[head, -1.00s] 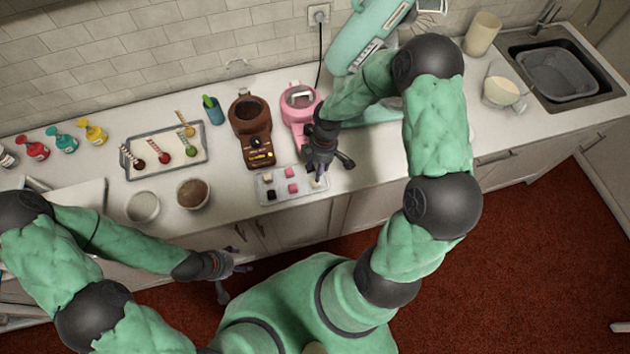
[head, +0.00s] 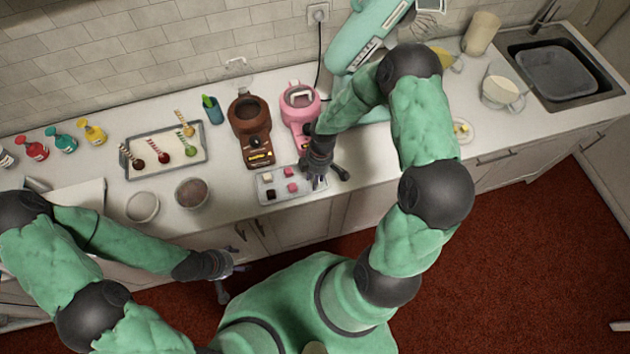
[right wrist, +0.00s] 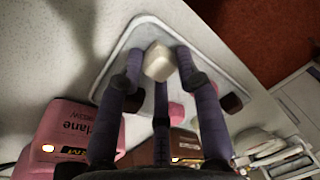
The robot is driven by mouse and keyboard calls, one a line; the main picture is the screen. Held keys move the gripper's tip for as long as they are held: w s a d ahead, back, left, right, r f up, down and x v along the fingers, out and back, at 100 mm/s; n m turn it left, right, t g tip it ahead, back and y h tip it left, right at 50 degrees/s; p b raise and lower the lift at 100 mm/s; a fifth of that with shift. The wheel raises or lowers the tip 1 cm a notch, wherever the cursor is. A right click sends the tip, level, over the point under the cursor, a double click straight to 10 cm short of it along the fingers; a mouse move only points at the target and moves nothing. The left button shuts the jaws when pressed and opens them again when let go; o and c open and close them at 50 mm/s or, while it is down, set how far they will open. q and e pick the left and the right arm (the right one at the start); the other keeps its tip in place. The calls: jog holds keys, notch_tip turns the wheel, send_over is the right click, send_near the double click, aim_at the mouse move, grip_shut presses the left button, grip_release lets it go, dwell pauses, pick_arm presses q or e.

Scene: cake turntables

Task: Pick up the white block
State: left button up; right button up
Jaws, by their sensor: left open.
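The white block (right wrist: 158,62) is between the fingertips of my right gripper (right wrist: 158,58) in the right wrist view, over the light tray (right wrist: 122,38). The fingers are very close to its sides; I cannot tell whether they touch it. In the head view my right gripper (head: 324,178) is low over the right end of the tray (head: 282,200) and hides this block. Pink blocks (head: 292,187), a dark block (head: 271,195) and a pale block (head: 268,177) lie on the tray's left part. My left gripper (head: 228,272) is open and empty in front of the counter.
A pink machine (head: 299,107) and a brown machine (head: 250,120) stand behind the tray. A teal mixer (head: 368,35) is further back. Two bowls (head: 191,193) (head: 142,207) and a tray of decorated sticks (head: 150,132) are to the left.

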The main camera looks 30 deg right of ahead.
jog(key=shift+r, duration=0.1)
jog(key=shift+r, duration=0.55)
notch_tip(320, 180, up, 2)
jog(key=shift+r, duration=0.15)
jog(key=s+a+r, duration=0.6)
jog(key=s+r, duration=0.3)
jog(key=s, duration=0.3)
jog(key=shift+s+a+r, duration=0.2)
jog(key=shift+s, duration=0.05)
